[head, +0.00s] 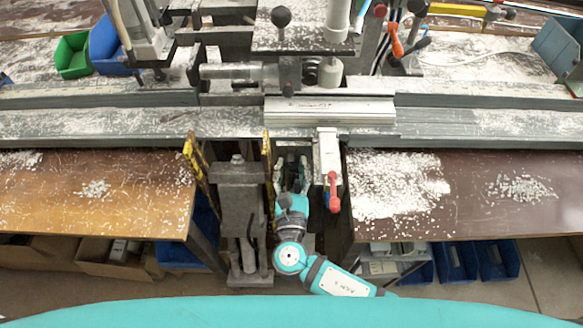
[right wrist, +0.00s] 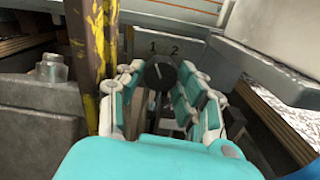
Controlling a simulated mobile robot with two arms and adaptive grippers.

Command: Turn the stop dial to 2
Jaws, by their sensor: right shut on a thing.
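The stop dial (right wrist: 160,74) is a small dark round knob with a pale pointer line, in the middle of the right wrist view. The marks 1 (right wrist: 152,48) and 2 (right wrist: 175,50) stand on the grey plate above it. The pointer line aims upward, nearer the 1 as far as I can tell. My right gripper (right wrist: 158,90) has its teal and white fingers on both sides of the dial and is shut on it. My left gripper is not in view.
A yellow-black striped post (right wrist: 92,60) stands close left of the fingers, with a grey metal block (right wrist: 45,105) beyond. A red-handled lever (head: 333,192) hangs right of my gripper. Brown bench tops (head: 90,195) with white chips lie on both sides.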

